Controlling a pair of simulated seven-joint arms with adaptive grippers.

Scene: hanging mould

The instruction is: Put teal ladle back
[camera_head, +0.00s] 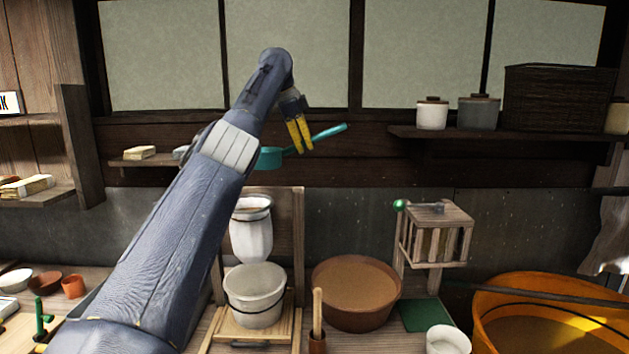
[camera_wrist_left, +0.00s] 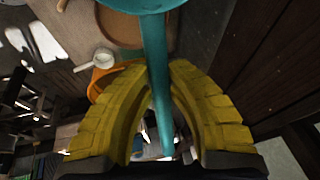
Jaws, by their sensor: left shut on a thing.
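The teal ladle (camera_head: 327,133) is in the air in front of the back wall, its bowl to the left and its handle rising to the right. My left gripper (camera_head: 302,142) is shut on the ladle's handle, with yellow fingers pointing down. In the left wrist view the teal handle (camera_wrist_left: 157,75) runs between the yellow fingers of the left gripper (camera_wrist_left: 158,85), and part of the bowl shows at the top edge. The ladle's bowl (camera_head: 268,157) is partly behind my arm in the head view. My right gripper is not in view.
Below are a hanging white cloth bag (camera_head: 251,236), a white bucket (camera_head: 256,299), a brown tub (camera_head: 356,291) and a slatted wooden box (camera_head: 435,236). A wall shelf (camera_head: 500,137) holds pots and a dark basket. A small shelf (camera_head: 140,162) is at left. A large orange tub (camera_head: 560,297) stands at right.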

